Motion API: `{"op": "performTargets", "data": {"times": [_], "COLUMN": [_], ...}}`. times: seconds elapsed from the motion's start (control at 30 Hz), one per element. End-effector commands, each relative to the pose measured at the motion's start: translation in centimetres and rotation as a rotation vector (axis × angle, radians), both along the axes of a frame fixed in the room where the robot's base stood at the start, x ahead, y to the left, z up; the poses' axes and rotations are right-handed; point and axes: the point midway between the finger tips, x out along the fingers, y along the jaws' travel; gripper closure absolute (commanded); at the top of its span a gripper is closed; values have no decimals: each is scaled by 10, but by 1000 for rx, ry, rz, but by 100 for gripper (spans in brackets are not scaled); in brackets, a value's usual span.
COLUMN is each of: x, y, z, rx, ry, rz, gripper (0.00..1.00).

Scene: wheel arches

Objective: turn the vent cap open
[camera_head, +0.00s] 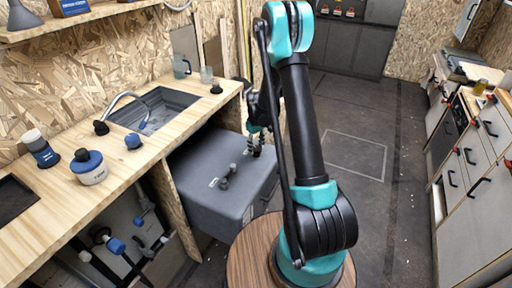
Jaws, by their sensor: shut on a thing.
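My gripper (255,149) points down over the top of the grey tank (208,196), near its far right side. Its fingers are shut on a small dark thing at the tank top, which I take to be the vent cap. The fingers hide most of it, so its turn angle cannot be read.
A wooden counter with a sink (152,108) runs along the left, above part of the tank. A white and blue canister (88,168) and a blue-capped bottle (40,150) stand on it. Drawers (468,150) line the right. The dark floor (385,215) between is clear.

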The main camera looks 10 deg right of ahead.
Motion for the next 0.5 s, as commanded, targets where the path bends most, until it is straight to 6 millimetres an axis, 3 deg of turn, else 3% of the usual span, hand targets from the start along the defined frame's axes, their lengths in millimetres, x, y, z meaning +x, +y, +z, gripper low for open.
{"op": "performTargets", "data": {"times": [0.5], "x": [1], "y": [-1], "z": [0], "rx": [0], "ry": [-1], "rz": [-488], "gripper": [86]}}
